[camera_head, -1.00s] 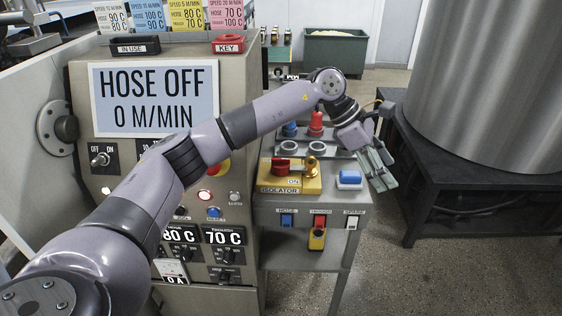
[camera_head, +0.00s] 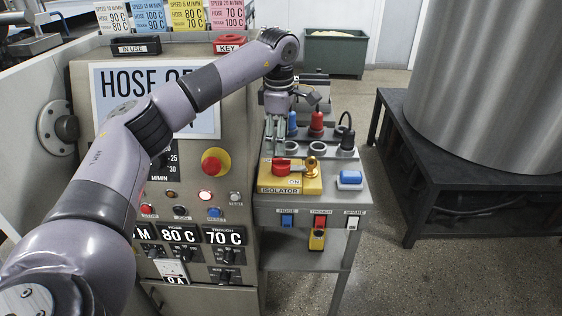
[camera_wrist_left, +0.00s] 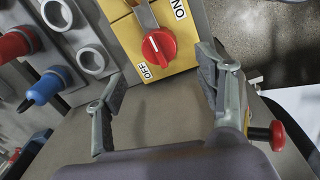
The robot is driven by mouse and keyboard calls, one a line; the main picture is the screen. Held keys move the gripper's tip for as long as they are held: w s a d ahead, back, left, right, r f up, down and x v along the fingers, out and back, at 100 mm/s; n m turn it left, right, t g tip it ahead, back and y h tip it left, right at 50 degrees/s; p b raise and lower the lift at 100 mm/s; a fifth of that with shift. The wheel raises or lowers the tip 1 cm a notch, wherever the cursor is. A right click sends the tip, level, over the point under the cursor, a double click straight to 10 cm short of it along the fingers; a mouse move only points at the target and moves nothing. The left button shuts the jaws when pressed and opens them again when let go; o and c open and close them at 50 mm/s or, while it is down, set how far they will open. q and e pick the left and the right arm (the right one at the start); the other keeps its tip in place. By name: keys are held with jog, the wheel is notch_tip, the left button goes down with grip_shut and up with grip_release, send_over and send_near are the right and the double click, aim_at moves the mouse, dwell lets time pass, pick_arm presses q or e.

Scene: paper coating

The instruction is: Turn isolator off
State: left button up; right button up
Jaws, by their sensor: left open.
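The isolator is a yellow box (camera_head: 300,185) on the small grey side table, with a red rotary handle (camera_head: 281,165) and ON and OFF labels. A brass-coloured part (camera_head: 311,168) sits at the handle's right end. My left gripper (camera_head: 276,149) points down just behind and above the handle, open and empty. In the left wrist view, the red handle (camera_wrist_left: 158,47) lies ahead between the spread fingers of my left gripper (camera_wrist_left: 160,70), apart from both. OFF shows on its near side and ON beyond it. I cannot tell which label the handle points to. My right gripper is not in view.
Blue (camera_head: 292,123) and red (camera_head: 316,122) plugs stand behind the isolator; a blue button (camera_head: 349,177) is to its right. The control panel with a red-and-yellow stop button (camera_head: 214,161) adjoins the table on the left.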

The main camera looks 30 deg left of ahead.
aim_at(281, 160)
pick_arm(q)
jog(key=f, duration=0.8)
jog(key=shift+w+f, duration=0.2)
jog(key=shift+w, duration=0.05)
grip_shut()
dwell(0.5)
